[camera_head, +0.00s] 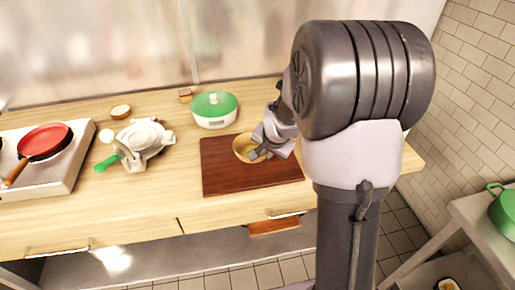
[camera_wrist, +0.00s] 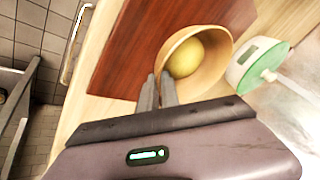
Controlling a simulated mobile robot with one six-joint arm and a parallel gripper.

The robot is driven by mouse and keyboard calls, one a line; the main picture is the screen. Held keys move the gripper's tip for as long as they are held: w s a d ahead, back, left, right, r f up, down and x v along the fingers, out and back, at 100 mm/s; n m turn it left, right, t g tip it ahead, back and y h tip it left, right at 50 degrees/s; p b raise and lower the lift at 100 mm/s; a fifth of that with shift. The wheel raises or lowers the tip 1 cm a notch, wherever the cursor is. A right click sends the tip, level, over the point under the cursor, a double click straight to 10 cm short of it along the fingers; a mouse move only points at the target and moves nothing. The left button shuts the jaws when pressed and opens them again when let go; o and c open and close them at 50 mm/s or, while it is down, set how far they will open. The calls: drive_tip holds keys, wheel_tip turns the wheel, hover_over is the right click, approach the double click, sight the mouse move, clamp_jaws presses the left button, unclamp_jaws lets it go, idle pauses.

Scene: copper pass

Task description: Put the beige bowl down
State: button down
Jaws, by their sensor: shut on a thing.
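The beige bowl (camera_wrist: 212,54) has a round yellow thing (camera_wrist: 186,58) inside it. In the wrist view my gripper (camera_wrist: 159,84) is shut on the near rim of the bowl. In the head view the bowl (camera_head: 240,149) is over the right part of the dark red-brown board (camera_head: 222,178), partly hidden by my gripper (camera_head: 256,153). The board also shows in the wrist view (camera_wrist: 133,55). I cannot tell whether the bowl touches the board.
A green-lidded white cooker (camera_head: 214,118) stands behind the board. A white device with a green handle (camera_head: 143,136) is to the left, near a red pan (camera_head: 45,141) on a stove. The board's left part is clear. A green pot (camera_head: 504,212) stands on a side table.

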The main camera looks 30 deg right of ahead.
drive_tip(key=shift+w+a+f, duration=0.15)
drive_tip(key=shift+w, duration=0.6)
drive_tip(key=shift+w+f, duration=0.15)
drive_tip(key=shift+f, duration=0.15)
drive_tip(key=shift+f+b, duration=1)
drive_tip(key=shift+f, duration=0.4)
drive_tip(key=shift+f, duration=0.25)
drive_tip(key=c, duration=1.6)
unclamp_jaws()
drive_tip(key=shift+r, duration=0.1)
